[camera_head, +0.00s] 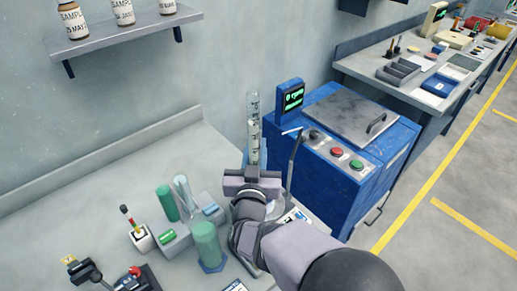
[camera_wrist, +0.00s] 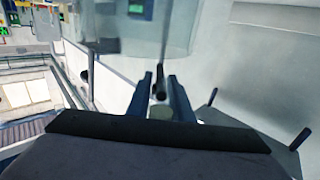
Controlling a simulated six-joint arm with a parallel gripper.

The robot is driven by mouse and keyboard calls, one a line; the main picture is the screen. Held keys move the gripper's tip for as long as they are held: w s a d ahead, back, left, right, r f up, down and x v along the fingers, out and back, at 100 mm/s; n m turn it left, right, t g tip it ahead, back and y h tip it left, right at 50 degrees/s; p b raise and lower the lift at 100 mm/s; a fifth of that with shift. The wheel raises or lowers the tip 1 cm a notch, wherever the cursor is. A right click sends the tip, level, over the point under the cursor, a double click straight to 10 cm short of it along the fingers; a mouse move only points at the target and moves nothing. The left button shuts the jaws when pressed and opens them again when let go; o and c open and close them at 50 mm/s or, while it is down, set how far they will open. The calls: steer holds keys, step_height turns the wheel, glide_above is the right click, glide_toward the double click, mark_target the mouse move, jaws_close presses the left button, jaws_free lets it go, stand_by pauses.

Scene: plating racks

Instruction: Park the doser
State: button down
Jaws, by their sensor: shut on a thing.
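A tall clear tube with dark markings (camera_head: 253,112), which looks like the doser, stands upright at my gripper (camera_head: 252,172) in the head view. My gripper is over the bench, in front of the blue machine, and its jaws hide the tube's lower part. In the wrist view my gripper (camera_wrist: 160,92) has its two fingers close together, with a thin dark piece and a pale end between them. A wide clear wall (camera_wrist: 140,32) shows just beyond the fingertips. The exact grip on the tube is hard to see.
The grey bench (camera_head: 75,215) holds a green cylinder on a blue base (camera_head: 207,243), a shorter green cylinder (camera_head: 166,203), a clear tube (camera_head: 185,190) and a white cup with tools (camera_head: 143,239). The blue machine (camera_head: 335,165) stands right. A bottle shelf (camera_head: 125,33) hangs upper left.

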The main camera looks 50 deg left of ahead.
steer(key=shift+s+a+r, duration=0.1)
stand_by(0.3)
steer(key=c, duration=1.7)
jaws_free()
steer(key=b+v, duration=0.2)
steer(key=v, duration=0.3)
steer(key=shift+s+d, duration=0.2)
steer(key=shift+s, duration=0.15)
steer(key=shift+b+v, duration=0.3)
steer(key=shift+v, duration=0.5)
steer(key=shift+c, duration=0.3)
